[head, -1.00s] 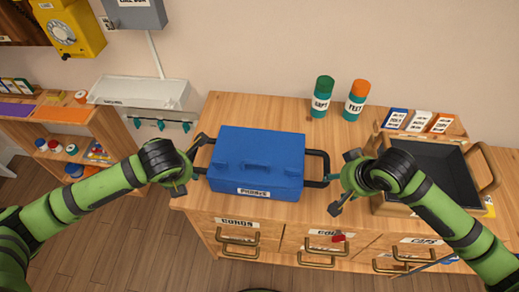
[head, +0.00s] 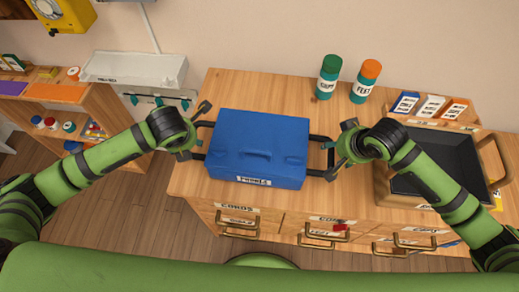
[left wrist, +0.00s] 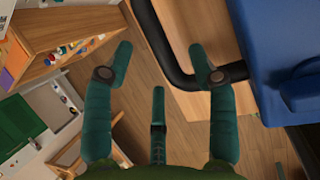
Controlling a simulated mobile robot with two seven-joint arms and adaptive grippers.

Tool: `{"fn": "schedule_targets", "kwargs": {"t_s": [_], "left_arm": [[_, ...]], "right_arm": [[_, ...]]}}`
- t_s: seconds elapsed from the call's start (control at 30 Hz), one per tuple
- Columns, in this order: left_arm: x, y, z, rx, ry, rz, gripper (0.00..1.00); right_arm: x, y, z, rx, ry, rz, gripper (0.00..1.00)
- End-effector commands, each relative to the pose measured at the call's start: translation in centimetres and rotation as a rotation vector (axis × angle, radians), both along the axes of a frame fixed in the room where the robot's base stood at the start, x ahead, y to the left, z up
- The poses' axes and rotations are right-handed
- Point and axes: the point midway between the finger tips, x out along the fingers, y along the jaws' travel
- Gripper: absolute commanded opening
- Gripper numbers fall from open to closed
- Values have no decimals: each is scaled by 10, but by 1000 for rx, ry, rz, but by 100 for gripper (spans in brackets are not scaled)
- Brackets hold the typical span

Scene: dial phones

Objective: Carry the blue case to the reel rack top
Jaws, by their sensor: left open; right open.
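The blue case (head: 258,148) sits upright on the wooden cabinet top, with a label on its front and a black bar handle at each end. My left gripper (head: 199,132) is open at its left handle. In the left wrist view the open fingers (left wrist: 160,65) are close to the black handle (left wrist: 165,45), which passes partly behind one finger. My right gripper (head: 337,150) is open at the right handle (head: 318,155); contact is unclear. The wooden rack (head: 95,108) at the left holds several reels and has purple and orange patches on top.
Two bottles, green-capped (head: 327,77) and orange-capped (head: 365,82), stand behind the case. A dark-lined tray (head: 440,165) and a card holder (head: 430,108) are at the right. A white wall tray (head: 135,68) hangs between rack and cabinet.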

Motion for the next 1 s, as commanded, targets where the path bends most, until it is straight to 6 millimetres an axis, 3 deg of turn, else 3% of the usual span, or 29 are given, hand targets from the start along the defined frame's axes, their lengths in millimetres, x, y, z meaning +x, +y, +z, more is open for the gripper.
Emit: {"fn": "schedule_targets", "kwargs": {"t_s": [0.23,0.63,0.77,0.8,1.0], "left_arm": [[12,5,-28,0,1,1,58],[15,6,-34,-1,-1,-1,58],[15,6,-34,0,-1,0,6],[15,6,-34,0,-1,0,0],[15,6,-34,0,-1,-1,0]], "right_arm": [[13,5,-28,0,-1,-1,58],[15,6,-34,0,-2,1,58],[15,5,-34,-1,-2,1,6],[15,5,-34,-1,-2,1,0],[15,5,-34,0,-1,1,0]]}}
